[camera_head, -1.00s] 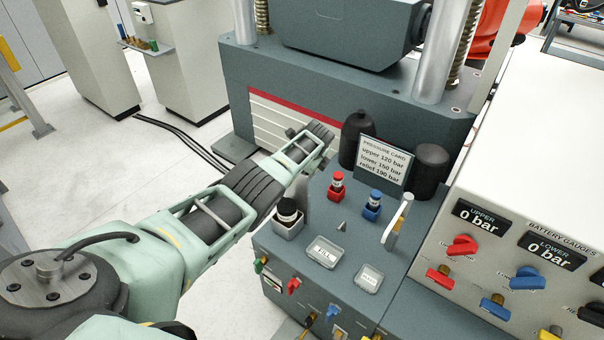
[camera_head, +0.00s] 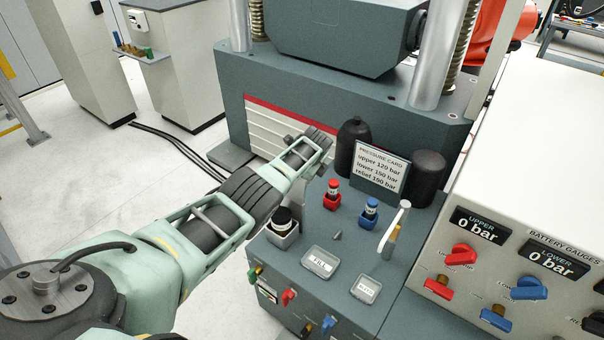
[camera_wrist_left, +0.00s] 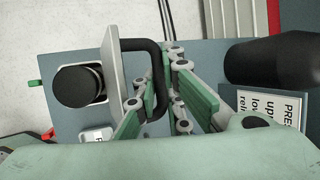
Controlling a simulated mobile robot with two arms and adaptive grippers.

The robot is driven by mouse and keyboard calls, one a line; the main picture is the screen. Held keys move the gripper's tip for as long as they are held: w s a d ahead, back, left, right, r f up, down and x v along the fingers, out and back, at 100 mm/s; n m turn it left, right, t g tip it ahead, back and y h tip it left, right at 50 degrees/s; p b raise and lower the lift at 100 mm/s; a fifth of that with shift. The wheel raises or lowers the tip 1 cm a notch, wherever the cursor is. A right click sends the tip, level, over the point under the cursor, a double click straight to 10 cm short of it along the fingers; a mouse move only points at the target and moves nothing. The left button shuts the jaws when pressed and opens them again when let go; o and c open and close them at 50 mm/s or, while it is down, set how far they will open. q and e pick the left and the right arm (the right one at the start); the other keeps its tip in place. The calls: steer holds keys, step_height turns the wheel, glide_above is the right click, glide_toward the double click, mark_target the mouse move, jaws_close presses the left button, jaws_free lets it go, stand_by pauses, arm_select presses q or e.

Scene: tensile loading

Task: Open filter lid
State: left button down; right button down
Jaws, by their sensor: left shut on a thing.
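The filter is a black round cap in a grey square housing (camera_head: 283,228) at the console's left edge in the head view. In the left wrist view the black filter (camera_wrist_left: 78,86) is uncovered from above. A grey plate, the filter lid (camera_wrist_left: 115,75), stands upright beside it, with a black bar handle (camera_wrist_left: 150,45). My left gripper (camera_wrist_left: 158,108) is shut on this handle, its green pads on either side. In the head view my left arm hides its fingers and most of the lid. My right gripper is not in view.
On the console stand a red valve (camera_head: 332,195), a blue valve (camera_head: 369,212), a lever (camera_head: 394,230), two clear button covers (camera_head: 321,262) and a pressure card (camera_head: 381,168). Black accumulators (camera_head: 429,178) stand behind. A gauge panel (camera_head: 520,220) is at the right. Floor is free at left.

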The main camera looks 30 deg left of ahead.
arm_select(q)
steer(key=c, duration=2.2)
jaws_free()
steer(key=shift+w+d+r, duration=0.15)
steer(key=shift+w, duration=0.15)
steer(key=shift+o, duration=0.2)
steer(key=shift+s, duration=0.15)
steer(key=v, duration=1.1)
steer(key=shift+s+r, duration=0.15)
steer(key=shift+r, duration=0.2)
steer(key=shift+d+f, duration=0.1)
